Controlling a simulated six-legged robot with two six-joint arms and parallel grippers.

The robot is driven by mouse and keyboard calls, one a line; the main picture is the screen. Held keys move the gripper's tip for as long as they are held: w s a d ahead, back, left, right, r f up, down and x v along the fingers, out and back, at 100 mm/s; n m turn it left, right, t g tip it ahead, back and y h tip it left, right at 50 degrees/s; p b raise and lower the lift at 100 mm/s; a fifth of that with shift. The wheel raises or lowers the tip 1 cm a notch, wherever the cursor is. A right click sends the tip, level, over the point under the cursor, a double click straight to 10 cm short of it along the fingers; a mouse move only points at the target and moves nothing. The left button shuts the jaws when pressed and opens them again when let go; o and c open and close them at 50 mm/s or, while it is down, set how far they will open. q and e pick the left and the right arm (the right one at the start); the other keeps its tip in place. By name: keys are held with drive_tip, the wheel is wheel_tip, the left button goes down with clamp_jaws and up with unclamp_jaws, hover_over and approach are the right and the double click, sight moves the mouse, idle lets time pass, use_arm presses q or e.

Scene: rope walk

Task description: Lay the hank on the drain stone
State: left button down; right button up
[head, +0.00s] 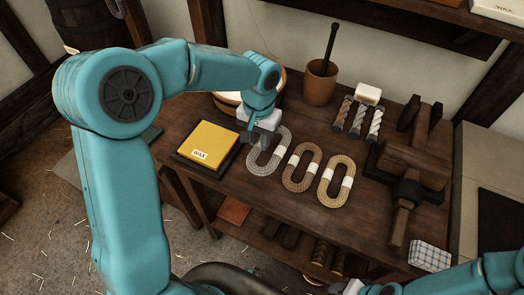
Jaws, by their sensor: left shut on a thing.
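Three looped hanks lie in a row on the dark wooden bench: a grey hank (281,158), a brown hank (290,183) and a tan hank (325,190), with pale bands around them. My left gripper (262,140) is at the upper left part of the grey hank, shut on it, and hides some of it. Whether the grey hank is clear of the bench is hard to tell. My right gripper (348,287) is partly cut off at the bottom edge, and its jaws are unclear. I cannot tell for sure which surface is the drain stone.
A yellow wax block (208,142) lies left of the hanks. A brown pot (320,82), short rope samples (358,118) and a wooden vice-like tool (408,170) stand behind and right. A checked cloth (430,256) lies front right.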

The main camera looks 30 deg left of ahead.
sight(260, 161)
use_arm(q)
wheel_tip(260, 161, down, 6)
drive_tip(key=shift+f, duration=0.1)
idle(0.4)
drive_tip(key=shift+f, duration=0.15)
drive_tip(key=c, duration=0.9)
unclamp_jaws()
drive_tip(key=shift+c, duration=0.2)
